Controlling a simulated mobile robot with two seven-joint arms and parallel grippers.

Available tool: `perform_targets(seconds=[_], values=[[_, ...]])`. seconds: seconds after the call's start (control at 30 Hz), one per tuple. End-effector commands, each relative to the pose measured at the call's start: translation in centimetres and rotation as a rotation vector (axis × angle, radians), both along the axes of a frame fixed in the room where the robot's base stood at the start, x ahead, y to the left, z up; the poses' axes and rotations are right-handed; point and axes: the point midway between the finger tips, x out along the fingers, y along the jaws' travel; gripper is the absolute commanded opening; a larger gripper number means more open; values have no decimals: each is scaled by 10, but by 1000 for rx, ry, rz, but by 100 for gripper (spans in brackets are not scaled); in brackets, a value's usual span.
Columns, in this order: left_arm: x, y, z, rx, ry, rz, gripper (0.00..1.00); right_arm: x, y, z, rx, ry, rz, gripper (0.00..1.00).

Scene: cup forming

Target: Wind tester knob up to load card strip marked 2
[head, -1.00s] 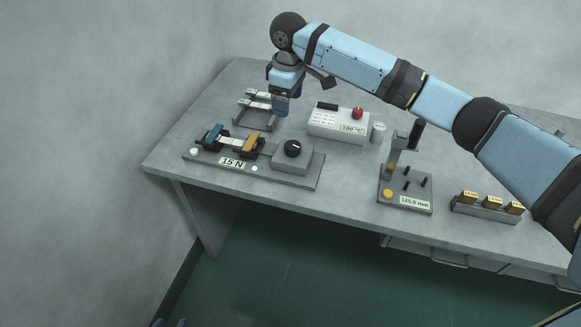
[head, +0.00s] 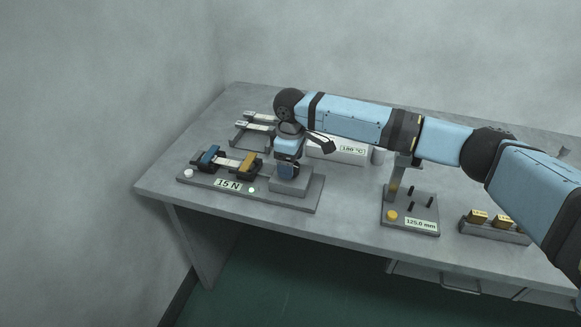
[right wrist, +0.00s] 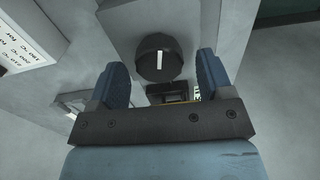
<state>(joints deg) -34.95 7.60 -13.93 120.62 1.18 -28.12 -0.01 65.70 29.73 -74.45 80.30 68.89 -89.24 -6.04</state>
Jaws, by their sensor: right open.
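The tester (head: 310,203) is a grey base on the table with a display reading 15 N (head: 228,184). A card strip (head: 228,165) lies between its blue clamp (head: 208,157) and its yellow clamp (head: 247,163). The black knob (right wrist: 158,58) with a white pointer line shows in the right wrist view. In the head view my right gripper hides it. My right gripper (head: 287,177) is over the knob block (head: 297,187). In the right wrist view its two blue fingers (right wrist: 163,80) are apart, with the knob beyond and between them, not gripped. My left gripper is out of view.
A rack with card strips (head: 256,127) stands behind the tester. A white box reading 180 °C (head: 345,155) is partly behind my arm. A gauge stand reading 125.0 mm (head: 415,222) and a holder with yellow blocks (head: 493,228) stand to the right.

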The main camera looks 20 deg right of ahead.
Motion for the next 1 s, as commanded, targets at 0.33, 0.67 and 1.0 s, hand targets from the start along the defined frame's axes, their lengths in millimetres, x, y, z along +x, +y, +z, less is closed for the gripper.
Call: perform_targets(seconds=[0.33,0.67,1.0], values=[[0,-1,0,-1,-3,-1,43,0,0,-16,-1,-1,-1,73],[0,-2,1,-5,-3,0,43,0,0,-16,-1,-1,0,30],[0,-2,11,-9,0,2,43,-1,0,-13,0,3,-31,24]])
